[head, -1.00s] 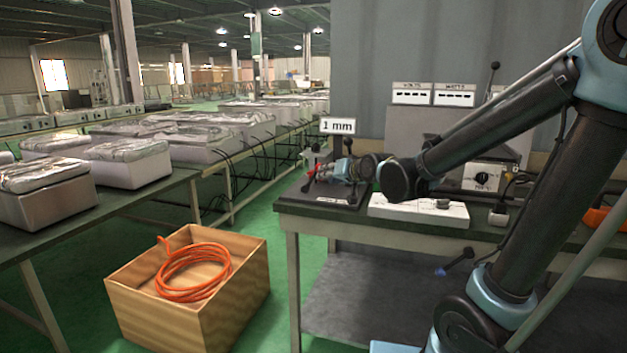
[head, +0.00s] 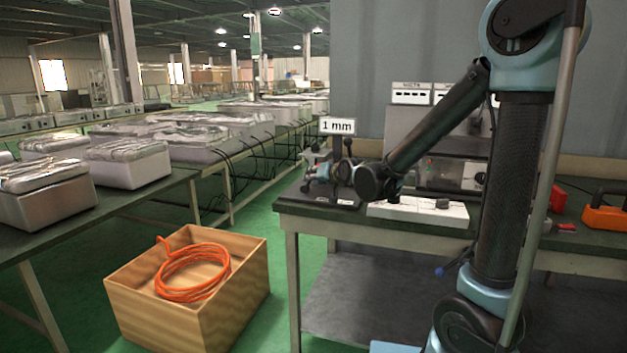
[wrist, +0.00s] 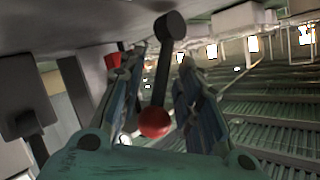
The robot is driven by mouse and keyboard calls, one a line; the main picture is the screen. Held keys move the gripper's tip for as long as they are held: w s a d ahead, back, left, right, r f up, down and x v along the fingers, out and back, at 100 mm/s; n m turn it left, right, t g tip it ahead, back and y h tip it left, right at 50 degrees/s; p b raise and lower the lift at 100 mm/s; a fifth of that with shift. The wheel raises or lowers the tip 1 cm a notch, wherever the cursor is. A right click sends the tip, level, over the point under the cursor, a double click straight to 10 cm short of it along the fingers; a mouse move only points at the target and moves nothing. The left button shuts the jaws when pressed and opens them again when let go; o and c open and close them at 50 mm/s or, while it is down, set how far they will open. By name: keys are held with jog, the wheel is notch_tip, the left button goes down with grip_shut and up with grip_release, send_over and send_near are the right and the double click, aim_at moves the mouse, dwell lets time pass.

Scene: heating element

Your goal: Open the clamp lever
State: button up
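In the wrist view, a dark lever with a red ball end (wrist: 154,122) lies between the two fingers of my gripper (wrist: 160,75). It looks like the clamp lever. The fingers are spread, one on each side, with gaps showing beside the lever. A smaller red part (wrist: 113,62) shows beyond the left finger. In the head view, my gripper (head: 318,172) is at the clamp fixture on a dark base plate (head: 318,199), under the "1 mm" sign (head: 338,126). My gripper and wrist hide most of the clamp and the lever there.
A white unit with a dark knob (head: 425,212) stands right of the fixture on the workbench (head: 380,232). Metal boxes with meters (head: 410,93) stand behind. An orange tool (head: 604,218) lies far right. A wooden box with an orange hose (head: 190,292) stands on the floor, left.

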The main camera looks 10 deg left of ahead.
jog(key=shift+w+a+f, duration=0.2)
jog(key=shift+w+a, duration=0.15)
grip_shut()
dwell(0.3)
